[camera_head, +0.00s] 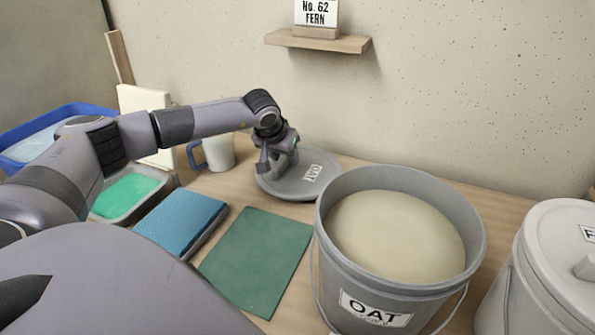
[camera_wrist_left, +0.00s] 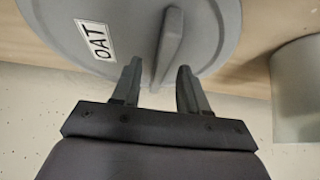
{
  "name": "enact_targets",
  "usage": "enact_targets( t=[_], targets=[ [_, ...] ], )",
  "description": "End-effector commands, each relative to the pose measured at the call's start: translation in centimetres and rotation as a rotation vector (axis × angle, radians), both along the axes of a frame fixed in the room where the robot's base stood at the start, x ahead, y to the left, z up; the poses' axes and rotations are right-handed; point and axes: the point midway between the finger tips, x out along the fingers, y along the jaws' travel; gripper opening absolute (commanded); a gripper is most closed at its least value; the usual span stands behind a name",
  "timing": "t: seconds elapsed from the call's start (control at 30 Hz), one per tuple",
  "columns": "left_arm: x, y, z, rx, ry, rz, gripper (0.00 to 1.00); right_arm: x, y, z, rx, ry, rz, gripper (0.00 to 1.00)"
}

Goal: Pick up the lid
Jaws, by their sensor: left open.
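The grey round lid (camera_head: 320,185) lies flat on the table behind the open bucket, with an OAT label on it. In the left wrist view the lid (camera_wrist_left: 215,30) shows a raised bar handle (camera_wrist_left: 170,40). My left gripper (camera_head: 277,165) is over the lid at its handle. In the left wrist view its two fingers (camera_wrist_left: 158,80) are open, one on each side of the handle's near end, with a gap visible on both sides. The OAT bucket (camera_head: 395,235) stands open, full of cream glaze. My right gripper is not in view.
A white mug with blue handle (camera_head: 220,153) stands left of the lid. A green mat (camera_head: 257,260), a blue sponge-like block (camera_head: 180,222) and a tray of green glaze (camera_head: 125,197) lie nearer. A lidded bucket (camera_head: 555,260) stands right. A shelf (camera_head: 318,42) is above.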

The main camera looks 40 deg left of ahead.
Motion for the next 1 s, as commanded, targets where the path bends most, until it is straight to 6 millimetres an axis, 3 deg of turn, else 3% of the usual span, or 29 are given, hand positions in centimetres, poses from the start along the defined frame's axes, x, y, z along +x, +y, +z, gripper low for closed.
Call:
enact_targets(
  t=[0.07,0.2,0.67,0.87,1.0],
  targets=[
    [0.0,0.0,0.0,0.0,0.0,0.0,0.44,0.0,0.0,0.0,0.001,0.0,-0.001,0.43],
    [0.0,0.0,0.0,0.0,0.0,0.0,0.01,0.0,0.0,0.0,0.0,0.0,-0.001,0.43],
    [0.1,0.0,0.4,0.001,-0.003,0.0,0.0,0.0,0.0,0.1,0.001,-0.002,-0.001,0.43],
    [0.1,0.0,2.8,0.0,-0.005,0.0,0.0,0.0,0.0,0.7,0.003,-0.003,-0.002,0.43],
    [0.1,0.0,5.6,-0.001,-0.006,0.001,0.0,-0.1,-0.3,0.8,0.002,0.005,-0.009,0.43]
  ],
)
